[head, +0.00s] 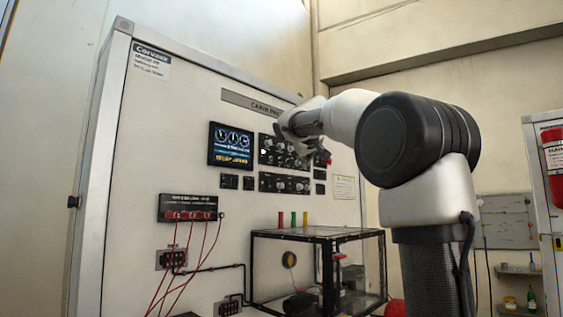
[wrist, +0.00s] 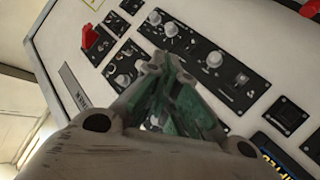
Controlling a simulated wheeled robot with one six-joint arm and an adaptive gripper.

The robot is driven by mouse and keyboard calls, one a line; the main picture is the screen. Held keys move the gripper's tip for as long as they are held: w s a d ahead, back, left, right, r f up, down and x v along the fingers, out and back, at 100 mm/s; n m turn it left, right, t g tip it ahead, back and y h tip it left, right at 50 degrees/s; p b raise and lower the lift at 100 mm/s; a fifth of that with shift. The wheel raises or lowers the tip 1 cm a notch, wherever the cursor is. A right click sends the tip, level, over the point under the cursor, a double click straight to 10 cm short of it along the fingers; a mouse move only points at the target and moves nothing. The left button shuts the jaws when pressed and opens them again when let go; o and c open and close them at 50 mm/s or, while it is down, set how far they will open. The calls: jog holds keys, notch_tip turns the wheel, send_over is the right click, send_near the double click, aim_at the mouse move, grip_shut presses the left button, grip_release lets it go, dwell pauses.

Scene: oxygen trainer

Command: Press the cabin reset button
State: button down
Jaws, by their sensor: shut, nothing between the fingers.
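The white trainer cabinet (head: 180,100) has a black control panel (head: 266,158) with several knobs, right of a lit screen (head: 231,146). I cannot tell which control is the cabin reset button; no such label is readable. My gripper (head: 303,156) is in front of this panel and hides part of it. In the wrist view my gripper (wrist: 165,64) is shut and empty, its greenish fingertips together over the black panel (wrist: 200,52) among the knobs. I cannot tell whether they touch it. A red switch (wrist: 90,36) shows to their upper left.
A lower knob panel (head: 285,183) and small square black modules (head: 229,181) sit below. A black-framed clear box (head: 316,234) stands under my arm. Red cables (head: 190,250) hang from a jack panel (head: 188,207) at lower left. A red extinguisher (head: 553,160) is at far right.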

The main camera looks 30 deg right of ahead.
jog(key=shift+w+a, duration=0.35)
jog(key=shift+w, duration=0.6)
jog(key=shift+w+a, duration=0.35)
jog(key=shift+w, duration=0.6)
jog(key=shift+w+a, duration=0.35)
jog(key=shift+w, duration=0.6)
jog(key=shift+w, duration=0.1)
jog(key=shift+w+a, duration=0.15)
jog(key=shift+w, duration=0.15)
jog(key=shift+w+a, duration=0.15)
jog(key=shift+w, duration=0.2)
jog(key=shift+s+d, duration=0.25)
jog(key=shift+s, duration=0.5)
jog(key=s, duration=0.1)
jog(key=s+d, duration=0.1)
jog(key=s, duration=0.2)
jog(key=shift+s+d, duration=0.35)
jog(key=shift+d, duration=0.05)
